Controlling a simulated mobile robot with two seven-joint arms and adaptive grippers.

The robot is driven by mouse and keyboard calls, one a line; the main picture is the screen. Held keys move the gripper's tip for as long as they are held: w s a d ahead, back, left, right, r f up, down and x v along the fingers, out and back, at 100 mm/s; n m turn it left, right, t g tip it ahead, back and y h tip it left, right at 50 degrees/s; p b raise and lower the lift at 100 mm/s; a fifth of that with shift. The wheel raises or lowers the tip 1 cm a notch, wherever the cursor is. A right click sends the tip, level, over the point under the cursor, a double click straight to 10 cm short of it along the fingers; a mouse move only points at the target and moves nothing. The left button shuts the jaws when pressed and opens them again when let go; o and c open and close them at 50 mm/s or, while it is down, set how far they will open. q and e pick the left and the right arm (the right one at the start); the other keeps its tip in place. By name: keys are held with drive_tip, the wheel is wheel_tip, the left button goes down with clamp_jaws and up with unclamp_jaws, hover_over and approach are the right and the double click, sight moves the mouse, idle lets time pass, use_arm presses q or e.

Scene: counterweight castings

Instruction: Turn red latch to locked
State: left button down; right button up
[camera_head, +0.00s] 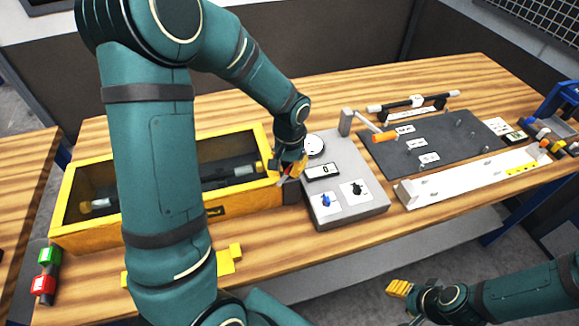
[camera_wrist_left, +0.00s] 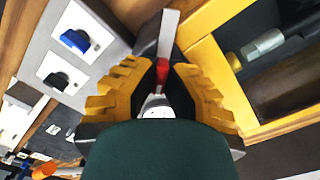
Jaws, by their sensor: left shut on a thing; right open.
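The red latch (camera_wrist_left: 162,71) shows in the left wrist view between the yellow fingers of my left gripper (camera_wrist_left: 160,80), which is shut on it. A pale grey bar (camera_wrist_left: 168,32) runs on beyond the red part. In the head view my left gripper (camera_head: 291,170) is between the yellow-walled box and the grey control panel (camera_head: 345,214); its fingers and wrist hide most of the latch there. Whether the latch sits at locked cannot be told. My right gripper (camera_head: 400,288) is open and empty, low at the right, in front of the table.
The yellow box (camera_head: 165,225) holds a dark cylindrical part (camera_head: 222,172). A dark mat (camera_head: 440,140) and a white rail (camera_head: 465,178) lie to the right. Red and green buttons (camera_head: 45,270) stand at left.

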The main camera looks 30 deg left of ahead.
sight(290, 167)
use_arm(q)
drive_tip(key=m, duration=0.3)
drive_tip(key=shift+s+m, duration=0.1)
drive_tip(key=shift+m, duration=0.2)
drive_tip(key=shift+m+p, duration=0.35)
drive_tip(key=shift+m, duration=1.65)
drive_tip(key=shift+f+m, duration=0.1)
drive_tip(key=shift+m, duration=0.2)
drive_tip(key=c, duration=1)
unclamp_jaws()
wheel_tip(290, 167, up, 12)
drive_tip(key=shift+r, duration=0.1)
